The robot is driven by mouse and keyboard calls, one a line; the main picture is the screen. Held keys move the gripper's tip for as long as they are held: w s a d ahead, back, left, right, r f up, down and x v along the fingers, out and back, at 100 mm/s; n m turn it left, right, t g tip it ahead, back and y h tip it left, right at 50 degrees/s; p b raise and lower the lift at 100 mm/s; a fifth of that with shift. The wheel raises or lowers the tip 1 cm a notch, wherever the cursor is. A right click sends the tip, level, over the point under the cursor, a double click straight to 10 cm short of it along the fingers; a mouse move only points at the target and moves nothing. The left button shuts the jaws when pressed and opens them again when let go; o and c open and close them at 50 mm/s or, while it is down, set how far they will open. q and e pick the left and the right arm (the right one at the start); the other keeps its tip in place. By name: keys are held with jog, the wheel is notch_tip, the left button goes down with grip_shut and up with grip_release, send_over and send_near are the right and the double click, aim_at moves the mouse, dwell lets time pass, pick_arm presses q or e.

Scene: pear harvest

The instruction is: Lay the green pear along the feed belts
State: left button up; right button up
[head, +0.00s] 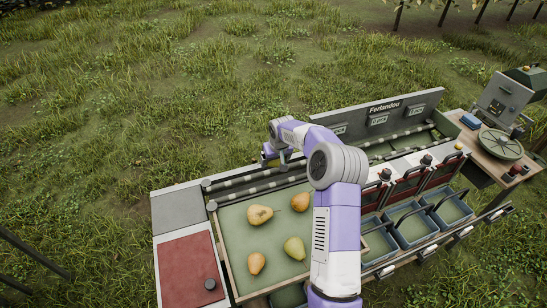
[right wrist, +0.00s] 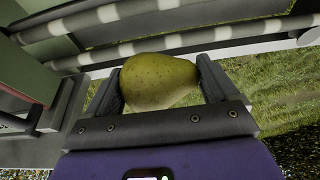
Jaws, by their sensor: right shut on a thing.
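My right gripper (right wrist: 160,85) is shut on a yellow-green pear (right wrist: 158,80), which lies crosswise between the two fingers with its narrow end at the right finger. In the head view my right gripper (head: 277,158) is at the far side of the striped feed belts (head: 255,183), mostly hidden by my arm. In the right wrist view the striped belts (right wrist: 150,38) run across the top, beyond the pear. I cannot tell whether the pear touches them. Another greenish pear (head: 295,247) lies in the sorting tray. My left gripper is not in view.
The green tray (head: 235,225) also holds several yellow and orange pears, including one yellow pear (head: 259,215). Blue-grey bins (head: 413,228) stand at the right. A grey sign board (head: 390,112) rises behind the belts. A round green disc (head: 500,145) lies on the side table.

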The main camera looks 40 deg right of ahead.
jog(key=shift+w+f+b, duration=0.1)
jog(key=shift+f+b, duration=2.1)
jog(key=shift+f, duration=1.35)
jog(key=o, duration=1)
jog(key=shift+r, duration=0.15)
jog(key=p+v, duration=0.1)
jog(key=v, duration=0.6)
jog(key=shift+r, duration=0.15)
